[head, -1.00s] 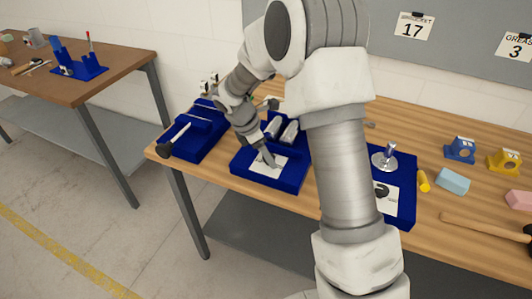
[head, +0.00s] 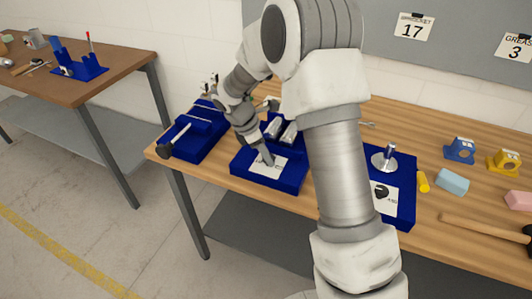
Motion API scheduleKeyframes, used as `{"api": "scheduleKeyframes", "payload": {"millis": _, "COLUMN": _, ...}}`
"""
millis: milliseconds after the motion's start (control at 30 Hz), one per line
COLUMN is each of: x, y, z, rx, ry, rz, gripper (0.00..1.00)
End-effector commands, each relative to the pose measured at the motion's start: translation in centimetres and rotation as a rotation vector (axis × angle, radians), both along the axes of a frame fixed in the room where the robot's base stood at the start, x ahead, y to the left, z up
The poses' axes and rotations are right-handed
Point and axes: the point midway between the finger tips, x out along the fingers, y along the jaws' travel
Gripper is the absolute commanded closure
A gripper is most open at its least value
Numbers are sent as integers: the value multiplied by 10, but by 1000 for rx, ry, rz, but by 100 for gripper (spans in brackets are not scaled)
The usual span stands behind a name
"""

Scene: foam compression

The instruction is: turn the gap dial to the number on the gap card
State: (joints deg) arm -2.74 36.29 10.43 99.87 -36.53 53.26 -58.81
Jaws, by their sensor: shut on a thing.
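My gripper (head: 267,159) points down at a white plate (head: 262,169) with dark markings on the middle blue fixture (head: 289,183). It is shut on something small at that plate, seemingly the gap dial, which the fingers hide. Two silver cylinders (head: 281,130) lie side by side on the fixture behind the gripper. No number on the dial can be read. No card marked as the gap card can be made out. My arm covers the middle of the view.
A blue fixture with a dark-ended handle (head: 175,139) stands at left. A blue base (head: 407,215) with a silver post (head: 389,153) stands at right. Beyond are a yellow cylinder (head: 423,182), blue and pink blocks, ring stands and a hammer (head: 485,226).

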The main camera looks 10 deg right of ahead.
Motion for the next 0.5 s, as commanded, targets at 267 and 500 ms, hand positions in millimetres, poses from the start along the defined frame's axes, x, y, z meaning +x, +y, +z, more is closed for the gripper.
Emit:
{"api": "scheduleKeyframes", "payload": {"millis": 267, "x": 3, "y": 1, "z": 2, "rx": 0, "ry": -1, "rz": -205, "gripper": 100}}
{"api": "scheduleKeyframes", "payload": {"millis": 500, "x": 4, "y": -1, "z": 2, "rx": -1, "ry": 0, "rz": -435, "gripper": 100}}
